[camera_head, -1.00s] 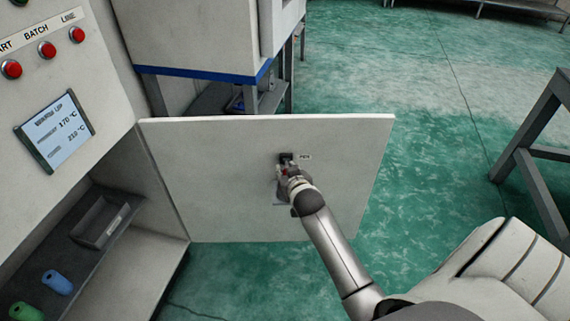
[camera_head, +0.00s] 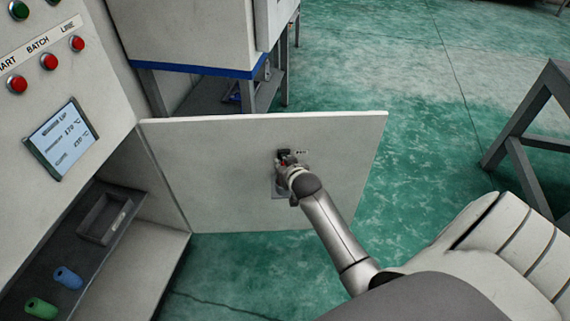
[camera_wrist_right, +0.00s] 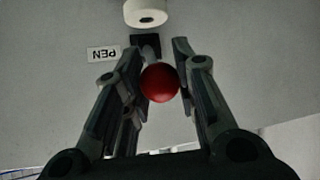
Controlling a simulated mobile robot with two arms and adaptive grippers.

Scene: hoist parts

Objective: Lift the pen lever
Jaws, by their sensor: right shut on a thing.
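The pen lever (camera_wrist_right: 159,83) has a red ball knob on a short pale stem, rising from a dark mount on a light grey panel (camera_head: 220,170). A PEN label (camera_wrist_right: 103,54) is beside it, upside down in the right wrist view. My right gripper (camera_wrist_right: 158,75) has its fingers on both sides of the red knob and is shut on it. In the head view my right gripper (camera_head: 287,162) is at the panel and hides most of the lever. The small label (camera_head: 302,152) is just right of it. My left gripper is not in view.
The panel stands out from a grey cabinet with red buttons (camera_head: 50,62) and a display (camera_head: 62,138). Inside are a dark tray (camera_head: 104,218), a blue part (camera_head: 68,278) and a green part (camera_head: 40,308). A grey metal frame (camera_head: 530,150) stands at right. Green floor is open beyond the panel.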

